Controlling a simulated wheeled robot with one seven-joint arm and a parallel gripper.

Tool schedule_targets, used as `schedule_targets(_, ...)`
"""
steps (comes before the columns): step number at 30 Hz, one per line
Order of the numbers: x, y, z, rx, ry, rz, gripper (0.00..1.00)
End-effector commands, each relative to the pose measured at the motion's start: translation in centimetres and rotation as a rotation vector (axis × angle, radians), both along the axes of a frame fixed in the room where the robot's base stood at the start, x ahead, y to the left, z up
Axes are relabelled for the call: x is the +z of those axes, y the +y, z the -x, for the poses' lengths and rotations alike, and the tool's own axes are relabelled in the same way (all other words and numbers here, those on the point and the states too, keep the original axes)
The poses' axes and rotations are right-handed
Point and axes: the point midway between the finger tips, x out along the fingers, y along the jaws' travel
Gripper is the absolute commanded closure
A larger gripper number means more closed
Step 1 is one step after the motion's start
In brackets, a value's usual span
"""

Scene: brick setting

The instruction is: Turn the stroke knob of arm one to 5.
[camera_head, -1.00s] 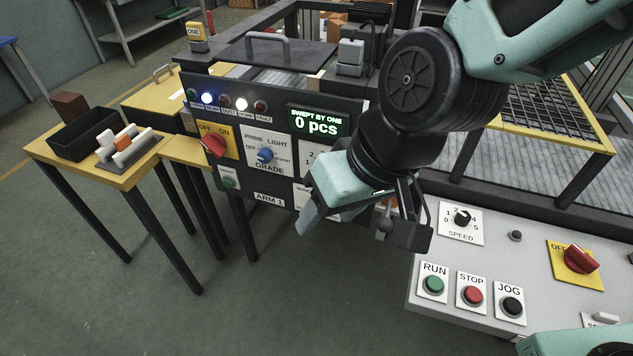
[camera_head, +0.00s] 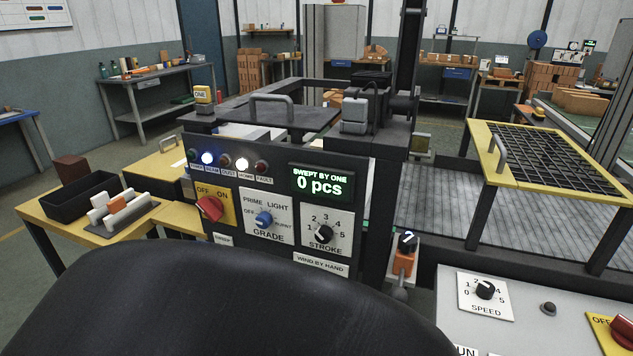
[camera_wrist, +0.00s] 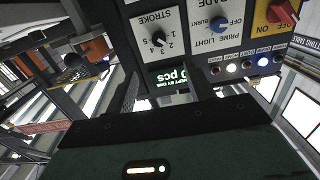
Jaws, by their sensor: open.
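The stroke knob (camera_head: 323,233) is a small black knob on a white plate (camera_head: 342,222) marked 1 to 5, on arm one's dark panel. It shows unobstructed in the head view; its exact pointer setting is too small to read surely. In the wrist view the stroke knob (camera_wrist: 160,39) appears upside down, above and beyond my gripper (camera_wrist: 163,82). My gripper is open and empty, its fingers apart and not touching the knob. In the head view the gripper itself is hidden; a large dark part of my arm fills the bottom.
The blue grade knob (camera_head: 264,219) and red off/on switch (camera_head: 210,208) sit left of the stroke plate. The display (camera_head: 320,183) reads 0 pcs. An orange and black device (camera_head: 404,260) stands right of the panel. A speed knob (camera_head: 485,290) is on the grey console.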

Motion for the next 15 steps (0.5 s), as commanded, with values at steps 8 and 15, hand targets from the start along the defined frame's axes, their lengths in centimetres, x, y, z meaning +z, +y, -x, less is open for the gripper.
schedule_targets(8, 0.2, -0.9, -0.9, -0.006, -0.034, 0.025, 0.47)
schedule_targets(15, 0.3, -2.6, -5.3, -0.007, -0.032, 0.025, 0.47)
